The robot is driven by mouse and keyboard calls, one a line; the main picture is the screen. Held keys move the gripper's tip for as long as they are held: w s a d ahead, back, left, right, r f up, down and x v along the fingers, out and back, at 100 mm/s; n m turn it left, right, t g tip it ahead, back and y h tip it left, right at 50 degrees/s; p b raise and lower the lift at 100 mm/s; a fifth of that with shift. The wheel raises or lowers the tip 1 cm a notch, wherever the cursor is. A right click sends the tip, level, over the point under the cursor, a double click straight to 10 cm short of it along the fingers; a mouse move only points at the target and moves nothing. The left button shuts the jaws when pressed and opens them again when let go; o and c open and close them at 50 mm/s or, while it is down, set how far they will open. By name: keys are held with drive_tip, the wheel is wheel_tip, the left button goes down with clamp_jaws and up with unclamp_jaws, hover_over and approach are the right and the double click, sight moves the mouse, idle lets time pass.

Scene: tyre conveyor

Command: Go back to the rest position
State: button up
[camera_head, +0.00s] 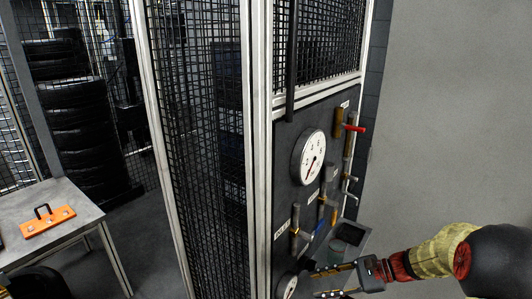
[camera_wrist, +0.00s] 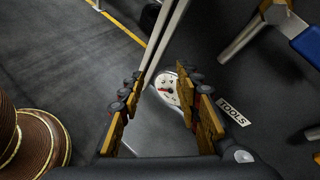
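My gripper (camera_head: 317,284) is at the lower right of the head view, in front of the lower part of a dark panel (camera_head: 283,192). Its two fingers are spread apart. In the wrist view the gripper (camera_wrist: 160,82) is open, with nothing held between the fingers. A white gauge (camera_wrist: 166,87) shows beyond the gap, apart from the fingers as far as I can tell. My arm reaches in from the right edge of the head view.
The panel carries a large gauge (camera_head: 308,157), a lower gauge (camera_head: 287,287), a red-handled valve (camera_head: 354,128) and a grey bin (camera_head: 347,240). Mesh fencing (camera_head: 203,130) stands left of it. A table (camera_head: 62,207) with an orange item (camera_head: 47,222) and stacked tyres (camera_head: 80,125) are at left.

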drive_tip(key=s+d+r+n+t+h, duration=0.1)
drive_tip(key=s+r+n+h, duration=0.5)
drive_tip(key=s, duration=0.6)
drive_tip(key=s+d+r+n+t+h, duration=0.1)
drive_tip(key=s+r+n+h, duration=0.5)
drive_tip(key=s, duration=0.7)
wheel_tip(320, 180, up, 2)
drive_tip(key=n+t, duration=0.1)
drive_tip(key=n, duration=0.2)
drive_tip(key=shift+d+r, duration=0.1)
